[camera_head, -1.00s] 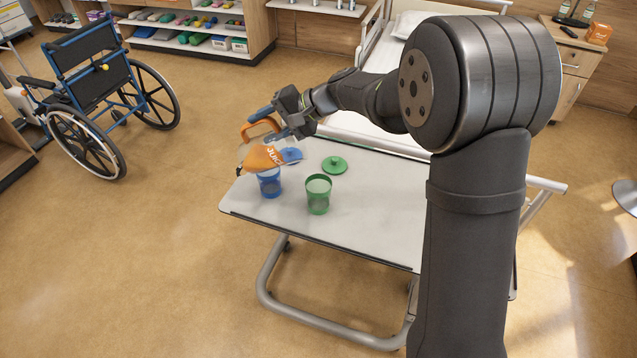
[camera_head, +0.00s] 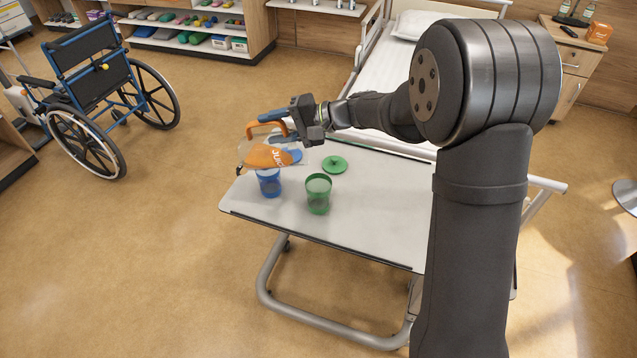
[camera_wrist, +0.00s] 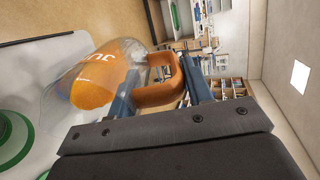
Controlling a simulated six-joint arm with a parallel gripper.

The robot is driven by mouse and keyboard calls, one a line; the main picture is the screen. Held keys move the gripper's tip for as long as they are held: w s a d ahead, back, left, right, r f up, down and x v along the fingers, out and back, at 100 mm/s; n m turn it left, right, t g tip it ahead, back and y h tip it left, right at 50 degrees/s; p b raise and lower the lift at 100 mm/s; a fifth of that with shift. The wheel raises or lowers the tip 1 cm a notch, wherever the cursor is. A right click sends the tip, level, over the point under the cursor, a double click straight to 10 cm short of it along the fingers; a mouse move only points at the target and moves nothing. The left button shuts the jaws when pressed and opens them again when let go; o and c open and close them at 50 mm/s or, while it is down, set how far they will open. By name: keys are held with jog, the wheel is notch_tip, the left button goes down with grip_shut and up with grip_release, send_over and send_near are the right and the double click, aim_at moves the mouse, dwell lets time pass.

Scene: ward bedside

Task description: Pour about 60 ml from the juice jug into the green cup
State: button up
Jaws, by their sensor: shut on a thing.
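The juice jug (camera_head: 266,156) is a clear jug with an orange label or content and an orange handle. It is held tilted well over above the blue cup (camera_head: 269,184), its right end towards the green cup (camera_head: 318,196). My gripper (camera_head: 281,118) is shut on the jug's handle; the wrist view shows the handle (camera_wrist: 158,92) between my fingers and the jug body (camera_wrist: 97,80) beyond. The green cup stands upright and open on the table, right of the jug. I cannot make out a stream or the level in the cup.
The overbed table (camera_head: 370,230) carries both cups. A green lid (camera_head: 334,164) lies behind the green cup, and a blue lid (camera_head: 292,155) lies partly behind the jug. The table's front right is clear. A bed (camera_head: 375,75) stands behind; a wheelchair (camera_head: 105,95) is far left.

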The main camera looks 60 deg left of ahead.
aim_at(258, 126)
jog(key=shift+w, duration=0.1)
jog(key=shift+w+d+f+g+y, duration=0.3)
jog(key=shift+w+d+f+g, duration=0.2)
jog(key=shift+w+d+f, duration=0.15)
jog(key=shift+a, duration=0.1)
jog(key=shift+s+f, duration=0.1)
jog(key=shift+s, duration=0.1)
dwell(0.4)
jog(key=shift+w+d+f+g+p, duration=0.3)
jog(key=shift+w+g+p, duration=0.1)
jog(key=shift+p, duration=0.25)
dwell(1.2)
jog(key=s+a+r+t, duration=0.2)
jog(key=s, duration=0.1)
jog(key=shift+s+a+r+h, duration=0.2)
jog(key=shift+r+h, duration=0.1)
jog(key=shift+h, duration=0.1)
jog(key=shift+a+f+t, duration=0.1)
jog(key=shift+a+t, duration=0.05)
jog(key=shift+t, duration=0.15)
jog(key=shift+s+a+t+h, duration=0.35)
jog(key=shift+s+t+h, duration=0.1)
jog(key=shift+t+h, duration=0.2)
jog(key=shift+s, duration=0.1)
dwell(1.1)
